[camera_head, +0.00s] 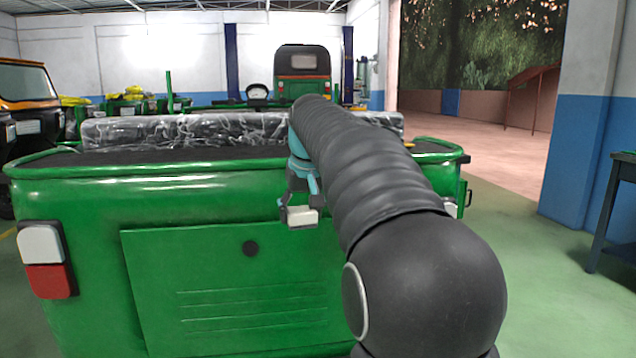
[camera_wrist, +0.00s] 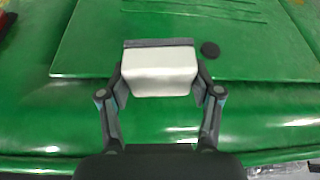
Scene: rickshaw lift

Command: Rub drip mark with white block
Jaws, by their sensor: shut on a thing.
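The white block (camera_head: 300,216) is held in my gripper (camera_head: 299,214), in front of the green rickshaw's rear panel (camera_head: 170,265). In the wrist view my gripper (camera_wrist: 160,82) is shut on the white block (camera_wrist: 160,72), one finger on each side. A dark strip runs along the block's far edge. I cannot tell whether the block touches the green surface.
A red-and-white tail lamp (camera_head: 46,259) is at the rickshaw's left corner. A plastic-wrapped dark bundle (camera_head: 190,131) lies along its top. My arm hides much of the right rear. A blue-and-white pillar (camera_head: 580,130) and dark table (camera_head: 622,200) stand right, with open floor between.

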